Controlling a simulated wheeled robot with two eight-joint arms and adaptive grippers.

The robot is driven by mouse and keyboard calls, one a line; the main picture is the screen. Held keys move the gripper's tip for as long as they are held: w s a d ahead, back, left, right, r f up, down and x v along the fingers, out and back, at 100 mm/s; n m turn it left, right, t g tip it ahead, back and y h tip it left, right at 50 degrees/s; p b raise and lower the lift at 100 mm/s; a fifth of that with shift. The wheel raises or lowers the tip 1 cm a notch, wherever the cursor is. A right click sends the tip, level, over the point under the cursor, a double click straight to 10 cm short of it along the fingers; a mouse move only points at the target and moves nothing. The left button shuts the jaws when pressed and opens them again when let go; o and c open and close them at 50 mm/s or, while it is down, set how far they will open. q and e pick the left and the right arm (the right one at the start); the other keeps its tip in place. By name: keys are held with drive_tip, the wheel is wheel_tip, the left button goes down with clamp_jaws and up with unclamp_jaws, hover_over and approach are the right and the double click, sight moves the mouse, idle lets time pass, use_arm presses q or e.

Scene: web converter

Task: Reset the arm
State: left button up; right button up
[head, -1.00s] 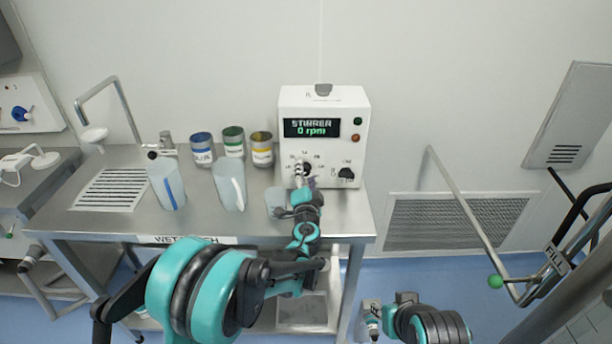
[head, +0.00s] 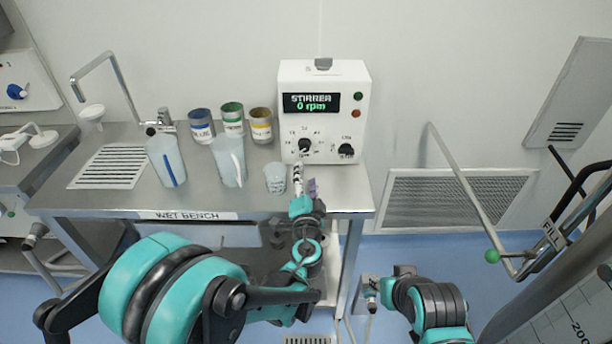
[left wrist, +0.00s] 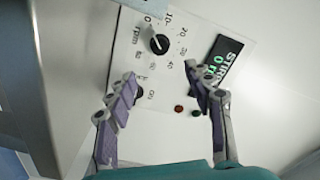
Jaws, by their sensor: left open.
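My left gripper (head: 304,184) is in front of the stirrer box, near the front edge of the bench. In the left wrist view its two fingers (left wrist: 165,95) are spread apart with nothing between them. The white stirrer box (head: 325,115) reads 0 rpm; its panel with a black knob (left wrist: 159,44) fills the middle of the left wrist view. In the head view the left knob (head: 305,145) and right knob (head: 346,150) are clear of the gripper. My right arm shows low in the head view, with its end (head: 370,290) small; its jaw state cannot be made out.
The wet bench (head: 120,200) carries a small cup (head: 275,178) just left of my left gripper. Two larger jugs (head: 166,162) (head: 229,162) and three labelled cans (head: 232,118) stand further left. A metal rail (head: 465,195) is at the right.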

use_arm(q)
drive_tip(key=shift+a, duration=0.1)
drive_tip(key=s+a+n+g+y, duration=0.25)
drive_tip(key=s+a+n, duration=0.2)
drive_tip(key=a, duration=0.45)
drive_tip(key=s+a+n+g+y, duration=0.25)
drive_tip(key=s+a, duration=0.25)
drive_tip(key=a, duration=0.4)
drive_tip(key=s+f+n+g+h, duration=0.2)
drive_tip(key=s+g, duration=0.1)
drive_tip(key=s, duration=0.6)
drive_tip(key=s+f+n+g+h, duration=0.2)
drive_tip(key=s+f+g+h, duration=0.1)
drive_tip(key=s, duration=0.6)
drive_tip(key=shift+f+n, duration=0.2)
drive_tip(key=shift+n, duration=0.2)
